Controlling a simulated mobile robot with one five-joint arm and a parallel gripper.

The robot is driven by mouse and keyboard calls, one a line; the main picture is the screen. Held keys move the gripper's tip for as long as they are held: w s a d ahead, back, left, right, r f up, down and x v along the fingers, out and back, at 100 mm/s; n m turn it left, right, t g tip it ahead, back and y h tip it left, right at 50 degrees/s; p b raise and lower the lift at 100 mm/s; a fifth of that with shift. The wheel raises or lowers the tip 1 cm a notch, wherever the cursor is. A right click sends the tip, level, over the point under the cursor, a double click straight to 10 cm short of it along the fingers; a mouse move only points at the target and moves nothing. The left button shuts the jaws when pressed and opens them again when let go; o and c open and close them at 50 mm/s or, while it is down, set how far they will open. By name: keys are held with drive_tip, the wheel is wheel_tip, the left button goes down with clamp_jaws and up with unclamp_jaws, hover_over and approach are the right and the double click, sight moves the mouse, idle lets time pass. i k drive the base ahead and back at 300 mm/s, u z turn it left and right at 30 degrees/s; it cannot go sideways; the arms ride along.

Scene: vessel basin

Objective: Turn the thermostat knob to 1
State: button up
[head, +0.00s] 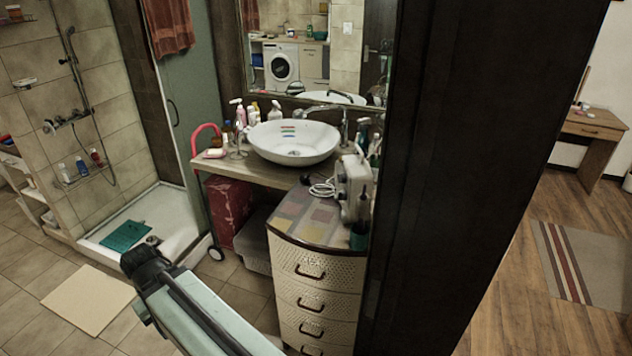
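I cannot make out a thermostat knob with readable numbers in the head view. A shower mixer bar (66,122) with small knobs at its ends is on the tiled wall at upper left, too small to read. A white appliance (353,186) with small round details stands on the drawer cabinet; its markings cannot be read. My arm reaches in from the bottom, with a pale link and a black end far from both. No gripper fingers can be made out.
A drawer cabinet (318,290) and a washbasin (294,142) stand in the middle. A dark wall panel (470,160) blocks the right side. A shower tray (172,222) with a raised edge is at left. A beige mat (88,299) lies on open tiled floor.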

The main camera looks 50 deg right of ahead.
sight(342, 178)
drive_tip(key=u, duration=0.3)
drive_tip(key=i, duration=1)
drive_tip(key=u, duration=0.05)
